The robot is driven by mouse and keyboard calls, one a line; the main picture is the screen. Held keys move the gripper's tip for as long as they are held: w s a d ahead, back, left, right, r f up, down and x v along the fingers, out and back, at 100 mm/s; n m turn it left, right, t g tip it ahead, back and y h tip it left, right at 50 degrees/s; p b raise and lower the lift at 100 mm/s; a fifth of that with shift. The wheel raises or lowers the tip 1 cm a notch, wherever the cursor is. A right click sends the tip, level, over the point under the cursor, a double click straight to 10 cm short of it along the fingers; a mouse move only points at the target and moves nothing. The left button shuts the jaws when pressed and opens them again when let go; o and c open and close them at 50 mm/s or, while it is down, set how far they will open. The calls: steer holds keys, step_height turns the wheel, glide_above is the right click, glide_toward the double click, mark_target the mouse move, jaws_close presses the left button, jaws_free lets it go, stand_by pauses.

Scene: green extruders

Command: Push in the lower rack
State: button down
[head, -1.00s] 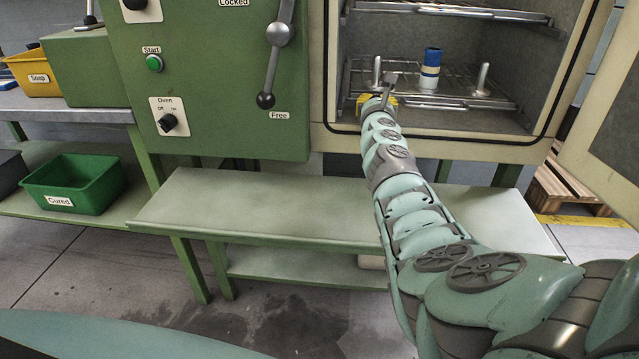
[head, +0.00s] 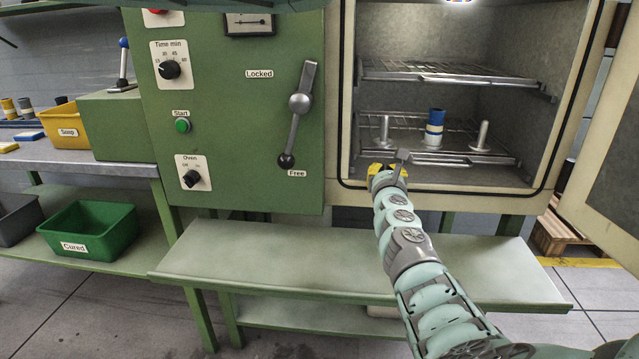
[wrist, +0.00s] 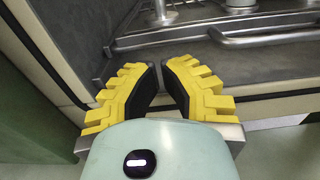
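The lower rack (head: 455,159) is a metal wire rack low inside the open oven (head: 349,110). On it stand a blue and white cylinder (head: 434,130) and two metal posts, one left (head: 385,132) and one right (head: 482,136). My gripper (head: 387,168) has yellow fingers and is at the front left of the oven opening, just in front of the rack. In the wrist view the yellow fingertips (wrist: 158,68) come nearly together with nothing seen between them. The rack's front bar (wrist: 270,38) lies beyond them, apparently apart from them.
An empty upper rack (head: 450,75) hangs above. The oven door (head: 600,150) stands open at the right. A green shelf (head: 350,262) runs below the oven. A lever (head: 295,115) is on the green panel at the left. Green and yellow bins stand further left.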

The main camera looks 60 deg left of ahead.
steer(key=p+v, duration=0.3)
steer(key=v, duration=0.5)
steer(key=shift+d+r+p, duration=0.25)
steer(key=shift+r+p, duration=0.05)
steer(key=shift+p, duration=0.05)
